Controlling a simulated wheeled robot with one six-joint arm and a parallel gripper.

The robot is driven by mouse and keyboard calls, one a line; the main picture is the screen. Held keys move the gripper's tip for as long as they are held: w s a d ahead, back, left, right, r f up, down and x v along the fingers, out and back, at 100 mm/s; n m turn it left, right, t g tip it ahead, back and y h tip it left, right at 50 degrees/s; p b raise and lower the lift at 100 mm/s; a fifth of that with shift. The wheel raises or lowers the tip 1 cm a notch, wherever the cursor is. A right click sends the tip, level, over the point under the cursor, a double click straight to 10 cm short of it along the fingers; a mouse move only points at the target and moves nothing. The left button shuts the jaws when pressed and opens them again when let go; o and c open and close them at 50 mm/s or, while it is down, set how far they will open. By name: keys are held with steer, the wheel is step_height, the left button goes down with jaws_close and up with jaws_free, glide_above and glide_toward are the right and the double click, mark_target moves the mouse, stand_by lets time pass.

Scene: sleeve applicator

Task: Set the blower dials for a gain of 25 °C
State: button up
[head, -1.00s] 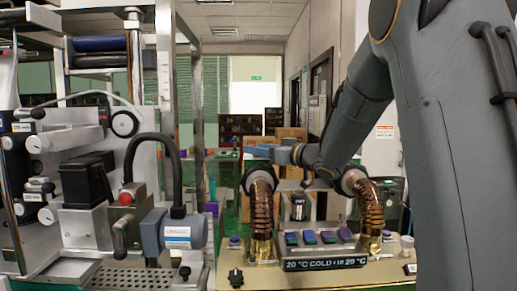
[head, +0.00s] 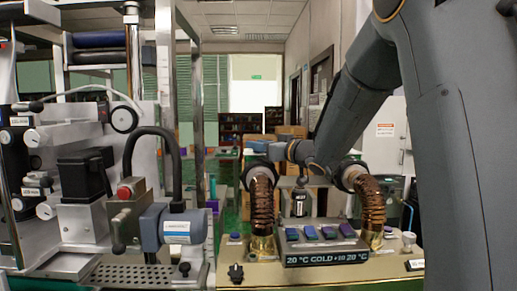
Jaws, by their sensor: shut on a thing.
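The blower console (head: 352,256) stands on the bench, with several small blue and purple controls (head: 308,234) along its sloping top. A copper-coloured blower hose rises on the left (head: 262,205) and another on the right (head: 370,212). My arm reaches in from the right. My gripper (head: 302,181) points down between the hoses, small and partly hidden by my wrist. It is shut, seemingly on an upright black labelled thing (head: 300,204) behind the console; the contact is unclear.
A black knob (head: 236,273) and a blue-topped button (head: 235,238) sit left of the console. A white cup-like thing (head: 409,240) stands at its right. A machine with a grey motor (head: 175,227) and perforated tray fills the left. Boxes stand behind.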

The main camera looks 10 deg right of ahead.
steer(key=shift+a+f+m+t+h+b, duration=0.15)
steer(key=shift+m+t+h+b, duration=0.55)
steer(key=shift+m+h+b, duration=1.15)
steer(key=h+b, duration=0.1)
steer(key=b, duration=0.2)
steer(key=shift+f, duration=0.1)
steer(key=shift+r+m+h+b, duration=0.2)
steer(key=shift+m+h+b, duration=0.35)
steer(key=shift+h+b, duration=1.15)
steer(key=shift+y+b, duration=0.45)
steer(key=o, duration=1.1)
steer(key=shift+c, duration=0.2)
steer(key=shift+s, duration=0.1)
steer(key=shift+s+d+b, duration=0.15)
steer(key=shift+s+b, duration=0.15)
steer(key=shift+s, duration=1.6)
steer(key=shift+s+d+b, duration=0.1)
steer(key=shift+s+b, duration=0.15)
steer(key=shift+s, duration=1.65)
